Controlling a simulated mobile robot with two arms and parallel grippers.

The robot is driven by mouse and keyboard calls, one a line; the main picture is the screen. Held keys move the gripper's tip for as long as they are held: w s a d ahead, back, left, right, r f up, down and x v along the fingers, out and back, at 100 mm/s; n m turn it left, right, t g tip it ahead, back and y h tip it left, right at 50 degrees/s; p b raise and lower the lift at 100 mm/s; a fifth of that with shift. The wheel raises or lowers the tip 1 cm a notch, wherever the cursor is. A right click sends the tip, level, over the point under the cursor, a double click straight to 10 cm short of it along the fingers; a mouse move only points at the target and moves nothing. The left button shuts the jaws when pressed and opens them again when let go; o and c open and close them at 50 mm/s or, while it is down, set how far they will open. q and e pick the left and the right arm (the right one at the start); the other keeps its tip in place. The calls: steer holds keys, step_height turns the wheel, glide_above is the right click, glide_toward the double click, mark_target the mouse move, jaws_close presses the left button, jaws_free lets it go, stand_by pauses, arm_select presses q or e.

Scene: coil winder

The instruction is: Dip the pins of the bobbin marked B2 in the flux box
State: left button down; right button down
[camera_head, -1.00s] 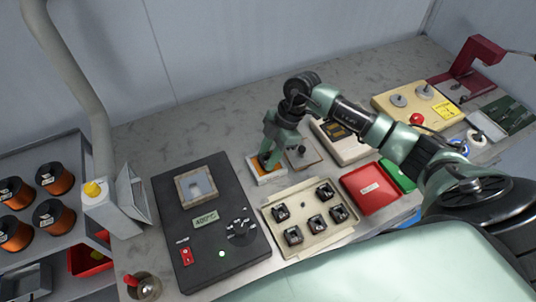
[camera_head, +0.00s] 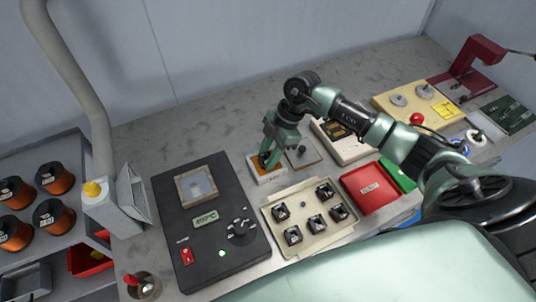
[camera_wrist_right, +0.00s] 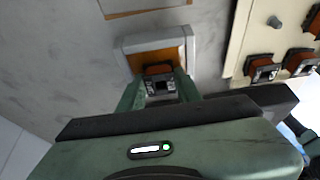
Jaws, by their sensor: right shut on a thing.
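My right gripper (camera_head: 266,161) points down at the flux box (camera_head: 281,177), a small white box with an amber inside. In the right wrist view the gripper (camera_wrist_right: 160,88) is shut on a bobbin (camera_wrist_right: 159,70) with a dark frame and a brown-orange winding. The bobbin is over the near part of the flux box (camera_wrist_right: 130,44). Its pins are hidden, so I cannot tell whether they touch the flux. No B2 mark is readable on it. My left gripper is not in view.
A cream tray (camera_head: 285,247) with several bobbins stands just in front. The black solder pot unit (camera_head: 215,260), with its square pot (camera_head: 196,186), is to the left. A red box (camera_head: 371,189) and a cream meter (camera_head: 345,150) are to the right.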

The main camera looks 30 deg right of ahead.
steer(key=shift+r+p, duration=2.55)
steer(key=shift+r, duration=0.2)
